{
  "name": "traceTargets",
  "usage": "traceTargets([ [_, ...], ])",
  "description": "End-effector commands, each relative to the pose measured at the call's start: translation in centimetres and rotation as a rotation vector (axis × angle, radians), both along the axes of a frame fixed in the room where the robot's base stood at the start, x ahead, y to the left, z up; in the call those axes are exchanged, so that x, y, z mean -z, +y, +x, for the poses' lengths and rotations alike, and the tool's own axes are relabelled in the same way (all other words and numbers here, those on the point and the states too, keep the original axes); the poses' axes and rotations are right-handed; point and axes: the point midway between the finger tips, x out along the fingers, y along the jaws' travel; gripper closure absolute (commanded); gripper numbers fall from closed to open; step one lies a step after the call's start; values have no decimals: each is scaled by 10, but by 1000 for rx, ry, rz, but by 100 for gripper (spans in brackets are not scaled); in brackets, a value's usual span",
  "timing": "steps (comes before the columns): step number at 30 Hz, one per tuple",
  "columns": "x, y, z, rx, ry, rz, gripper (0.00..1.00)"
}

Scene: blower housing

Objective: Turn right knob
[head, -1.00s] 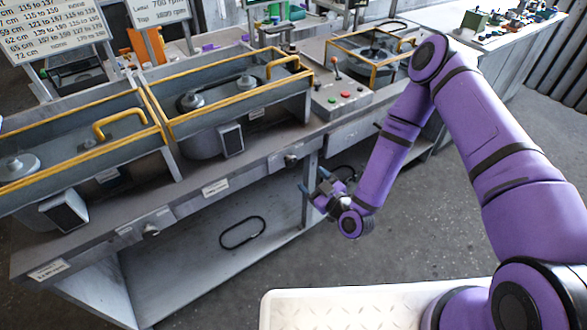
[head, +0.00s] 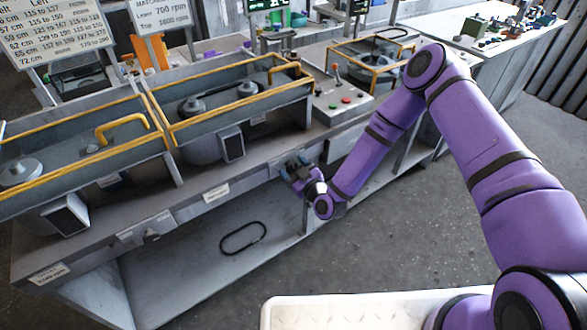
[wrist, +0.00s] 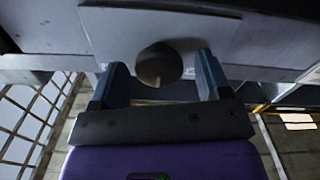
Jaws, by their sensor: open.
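The right knob (wrist: 159,66) is a dark round knob on a pale plate, seen in the wrist view. It sits between the two blue fingertips of my gripper (wrist: 160,72), with a visible gap on each side. In the head view my gripper (head: 291,167) is at the front face of the bench, right of the middle, and hides the right knob there. The fingers are open, one on either side of the knob; no contact shows.
The left knob (head: 152,235) is on the same bench front (head: 195,213). Yellow-railed machine bays (head: 240,97) stand above, and a control panel (head: 340,98) with a lever and buttons is to the right. A black belt loop (head: 243,238) lies on the lower shelf. Open floor is in front.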

Motion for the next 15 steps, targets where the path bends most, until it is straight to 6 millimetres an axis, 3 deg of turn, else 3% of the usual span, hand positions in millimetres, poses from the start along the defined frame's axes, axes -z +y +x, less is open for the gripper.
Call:
traceTargets([
  [8, 0, 1, 2, 0, 0, 0, 29],
  [15, 0, 1, 1, 0, 0, 0, 79],
])
